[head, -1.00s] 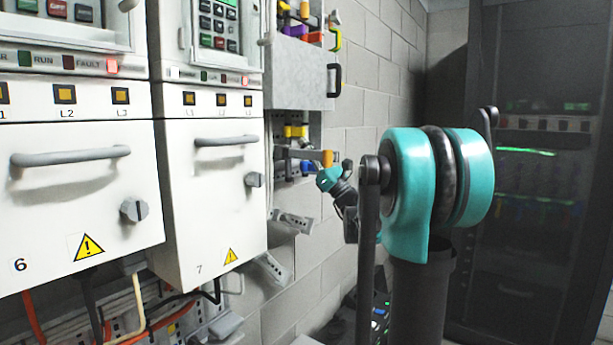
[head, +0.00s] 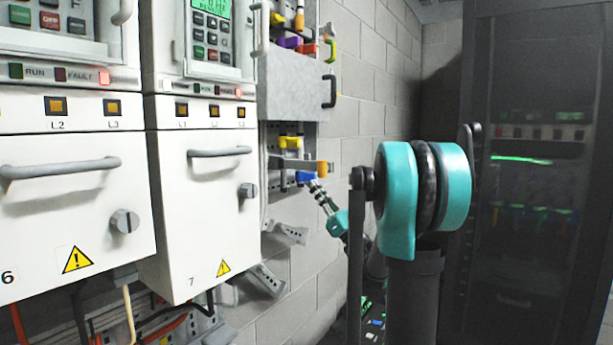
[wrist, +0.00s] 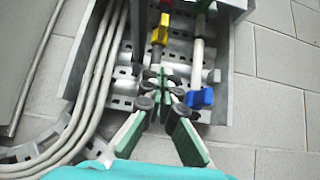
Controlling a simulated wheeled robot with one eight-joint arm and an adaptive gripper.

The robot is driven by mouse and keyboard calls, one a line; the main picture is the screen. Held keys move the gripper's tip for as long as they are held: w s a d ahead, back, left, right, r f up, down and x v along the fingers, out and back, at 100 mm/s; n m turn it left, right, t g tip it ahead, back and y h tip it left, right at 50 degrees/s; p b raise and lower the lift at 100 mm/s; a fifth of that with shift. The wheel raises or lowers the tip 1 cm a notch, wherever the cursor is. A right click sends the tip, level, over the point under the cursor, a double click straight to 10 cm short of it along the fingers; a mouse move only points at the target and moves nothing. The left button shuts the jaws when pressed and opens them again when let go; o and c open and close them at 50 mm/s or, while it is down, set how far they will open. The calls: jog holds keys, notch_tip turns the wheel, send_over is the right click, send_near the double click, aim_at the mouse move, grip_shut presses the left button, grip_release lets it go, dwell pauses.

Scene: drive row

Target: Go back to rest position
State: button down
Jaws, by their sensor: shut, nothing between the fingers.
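My gripper (head: 319,189) shows in the head view just right of drive cabinet 7, in front of the wall, pointing up and left. In the wrist view its green-padded fingers (wrist: 160,84) are drawn together and hold nothing. The blue handle (head: 305,177) also shows in the head view, close to the fingertips. I cannot tell whether they touch. My teal arm joint stands at the right and hides part of the forearm.
White drive cabinet 7 (head: 205,225) and cabinet 6 (head: 75,220), with protruding bar handles and knobs, stand at the left. A grey box (head: 295,85) juts out above the pipes. A dark rack (head: 525,200) is at the right. Bare block wall (head: 365,80) lies between.

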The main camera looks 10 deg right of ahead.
jog(key=s+a+f+n+g+h, duration=0.2)
jog(key=s+a+f+n+g, duration=0.25)
jog(key=f, duration=0.35)
jog(key=s+a+f+n+g+h, duration=0.25)
jog(key=a+f+n, duration=0.25)
jog(key=f, duration=0.3)
jog(key=s+a+f+n+g+h, duration=0.1)
jog(key=s+a+f+n+g, duration=0.35)
jog(key=f, duration=0.35)
jog(key=s+d+f+n+g+h, duration=0.1)
jog(key=s+d+f+n+h, duration=0.1)
jog(key=s+f+n+h, duration=0.4)
jog(key=s+d+f+n+g+h, duration=0.15)
jog(key=s+f, duration=0.25)
jog(key=f, duration=0.4)
jog(key=s+d+f+n+h, duration=0.5)
jog(key=s+d+f+h, duration=0.1)
jog(key=d, duration=0.5)
jog(key=shift+s+g, duration=0.15)
jog(key=shift+g, duration=0.25)
